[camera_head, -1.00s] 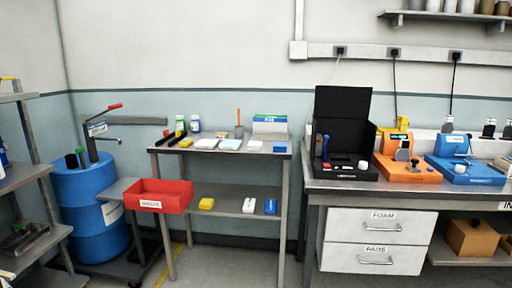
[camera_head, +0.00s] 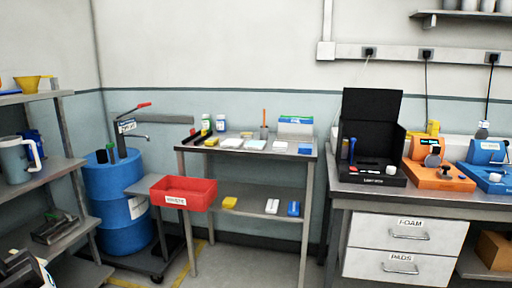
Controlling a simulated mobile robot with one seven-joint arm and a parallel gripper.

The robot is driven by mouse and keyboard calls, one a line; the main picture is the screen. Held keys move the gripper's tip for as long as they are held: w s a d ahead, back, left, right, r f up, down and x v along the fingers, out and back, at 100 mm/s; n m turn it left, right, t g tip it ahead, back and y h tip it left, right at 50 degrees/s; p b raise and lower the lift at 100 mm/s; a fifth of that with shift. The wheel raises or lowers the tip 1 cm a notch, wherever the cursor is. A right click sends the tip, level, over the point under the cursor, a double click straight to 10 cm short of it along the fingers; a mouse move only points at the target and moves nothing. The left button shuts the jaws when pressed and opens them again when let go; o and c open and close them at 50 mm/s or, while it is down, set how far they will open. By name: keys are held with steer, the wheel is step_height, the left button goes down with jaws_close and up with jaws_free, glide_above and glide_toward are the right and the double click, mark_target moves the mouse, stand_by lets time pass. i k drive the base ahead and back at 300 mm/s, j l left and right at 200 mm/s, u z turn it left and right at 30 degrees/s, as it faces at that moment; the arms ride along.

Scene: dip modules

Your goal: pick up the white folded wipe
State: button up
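Flat pale pieces lie in a row on top of the middle metal table (camera_head: 306,158). There is a whitish one (camera_head: 231,143), a light bluish one (camera_head: 255,145) and a smaller white one (camera_head: 280,146). They are small in the picture, and I cannot tell for sure which is the white folded wipe. A white item (camera_head: 272,206) also lies on the table's lower shelf, between a yellow one (camera_head: 230,203) and a blue one (camera_head: 293,209).
A red bin (camera_head: 183,194) is at the table's left front. A blue drum (camera_head: 118,205) and a shelf rack (camera_head: 40,184) stand left. A workbench with drawers (camera_head: 405,235) and an open black case (camera_head: 371,120) stands right. Some floor shows in front.

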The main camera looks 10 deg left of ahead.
mark_target(277, 146)
steer(key=i+j, duration=0.35)
steer(key=i, duration=0.15)
steer(key=i+j+z, duration=0.1)
steer(key=i+j, duration=0.25)
steer(key=i, duration=0.2)
steer(key=i+j, duration=0.35)
steer(key=i, duration=0.15)
